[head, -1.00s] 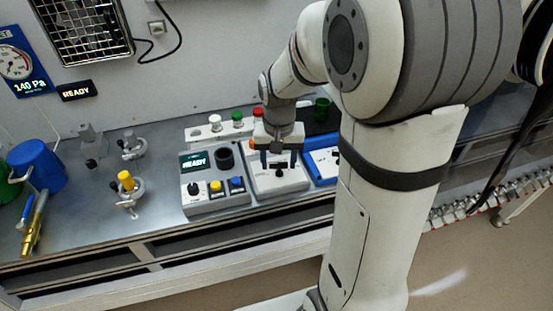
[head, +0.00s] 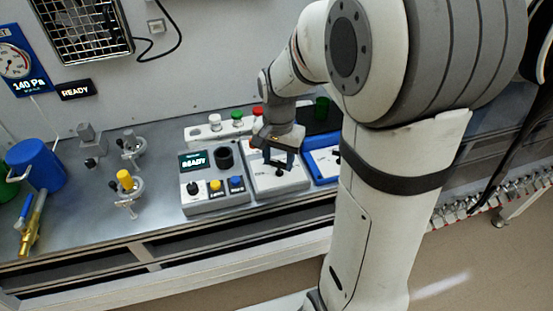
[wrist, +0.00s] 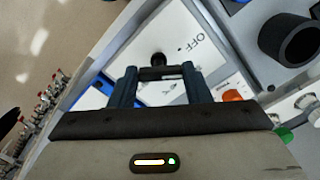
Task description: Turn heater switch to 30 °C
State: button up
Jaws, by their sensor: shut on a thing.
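The heater unit is a white box (head: 290,181) in the row of units on the bench, with a printed "OFF" on its top in the wrist view (wrist: 197,42). My gripper (head: 279,160) is over this box, fingers pointing down, turned at an angle to the box. In the wrist view my gripper (wrist: 160,84) has its two dark fingers closed on a dark bar, the heater switch (wrist: 160,73). The switch's pointing direction and the 30 °C mark cannot be read. A small black knob (wrist: 158,59) stands just beyond the fingers.
Left of the box is a grey unit (head: 215,204) with a READY display, a black cup (head: 224,158) and coloured buttons. A blue-edged unit (head: 322,165) stands close on the right. An orange knob (wrist: 232,95) is near the fingers. Red, green and white buttons line the back.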

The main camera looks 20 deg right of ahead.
aim_at(278, 163)
dwell(0.3)
jog(key=o, duration=1)
notch_tip(278, 163, up, 8)
jog(key=shift+f, duration=0.1)
